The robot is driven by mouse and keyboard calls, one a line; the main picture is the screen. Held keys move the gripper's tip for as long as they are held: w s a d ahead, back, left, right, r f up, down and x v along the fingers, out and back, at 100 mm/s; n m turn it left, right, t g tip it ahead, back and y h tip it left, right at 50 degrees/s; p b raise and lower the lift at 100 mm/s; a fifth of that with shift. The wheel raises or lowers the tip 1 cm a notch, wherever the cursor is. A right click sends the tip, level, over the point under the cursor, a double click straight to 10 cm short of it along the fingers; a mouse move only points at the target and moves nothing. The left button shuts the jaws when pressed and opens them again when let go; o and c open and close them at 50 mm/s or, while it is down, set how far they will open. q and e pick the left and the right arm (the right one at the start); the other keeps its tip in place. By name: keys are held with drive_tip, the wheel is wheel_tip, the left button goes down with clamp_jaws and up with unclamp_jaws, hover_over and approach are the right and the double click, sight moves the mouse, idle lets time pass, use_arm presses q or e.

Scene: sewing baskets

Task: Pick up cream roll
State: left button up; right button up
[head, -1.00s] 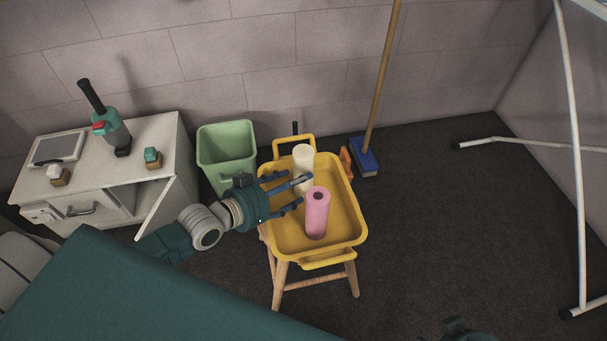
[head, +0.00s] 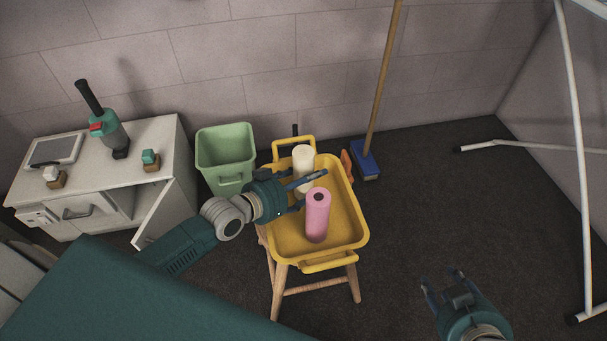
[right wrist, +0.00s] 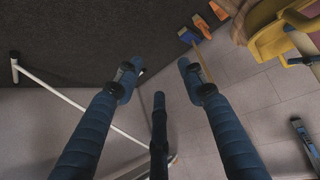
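The cream roll (head: 303,156) stands upright in the yellow tray (head: 348,225), towards its back. A pink roll (head: 317,216) stands upright in front of it. My left gripper (head: 301,192) is over the tray's left side, right beside the cream roll. One finger crosses in front of the roll and hides part of its lower half. The visible fingers are spread apart, and I cannot tell whether they touch the roll. My right gripper (head: 446,284) is open and empty over the floor at the lower right; its spread fingers also show in the right wrist view (right wrist: 155,75).
The tray rests on a wooden stool (head: 317,288). A green bin (head: 226,153) stands left of it, beside a white cabinet (head: 150,185) with an open door. A blue broom (head: 366,161) leans behind at the right. Dark floor is clear right of the stool.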

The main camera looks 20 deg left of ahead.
use_arm(q)
drive_tip(key=c, duration=1)
drive_tip(key=shift+r, duration=0.1)
